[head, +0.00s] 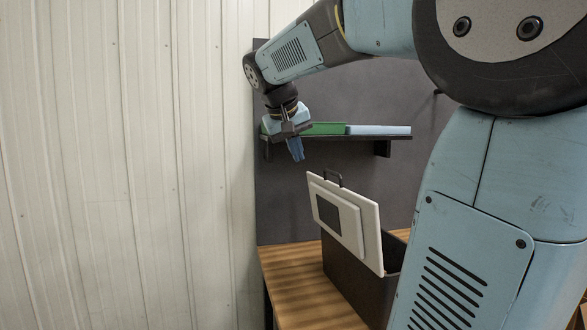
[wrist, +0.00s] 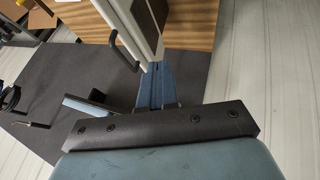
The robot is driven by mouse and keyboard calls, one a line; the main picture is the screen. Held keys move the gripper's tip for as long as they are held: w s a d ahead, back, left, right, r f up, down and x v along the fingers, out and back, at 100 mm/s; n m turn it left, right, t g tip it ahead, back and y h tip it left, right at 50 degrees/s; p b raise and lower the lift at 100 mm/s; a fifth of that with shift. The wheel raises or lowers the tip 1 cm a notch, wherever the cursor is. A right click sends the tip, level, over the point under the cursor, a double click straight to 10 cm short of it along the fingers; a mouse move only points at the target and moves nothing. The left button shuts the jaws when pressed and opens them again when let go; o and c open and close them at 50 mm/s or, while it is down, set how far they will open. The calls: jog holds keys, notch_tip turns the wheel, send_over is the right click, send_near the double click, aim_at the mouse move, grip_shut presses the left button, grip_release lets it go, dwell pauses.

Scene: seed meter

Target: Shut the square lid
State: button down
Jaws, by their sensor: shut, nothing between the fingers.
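The square lid (head: 347,228) is a white panel with a dark rectangle and a dark handle (head: 334,178) on its top edge. It stands open, tilted up along the side of a dark box (head: 352,280) on the wooden bench. In the wrist view the lid (wrist: 127,18) and its handle (wrist: 124,52) are close to my fingers, near the top middle. My gripper (head: 297,150) is shut and empty, above and to the left of the lid in the head view. Its blue fingers (wrist: 158,88) point toward the lid; I cannot tell whether they touch it.
A shelf (head: 400,136) on the dark back panel (head: 290,205) holds a green item (head: 325,128) and a light blue item (head: 378,130), behind my gripper. The wooden bench top (head: 296,285) is clear left of the box. A pale corrugated wall (head: 130,160) is at the left.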

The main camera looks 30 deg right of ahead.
jog(key=w+d+f, duration=0.2)
jog(key=d, duration=0.3)
jog(key=w+d+f, duration=0.3)
jog(key=d, duration=0.3)
jog(key=shift+f+m+h, duration=0.3)
jog(key=shift+f+h, duration=0.05)
jog(key=shift+h, duration=0.05)
jog(key=shift+d, duration=0.1)
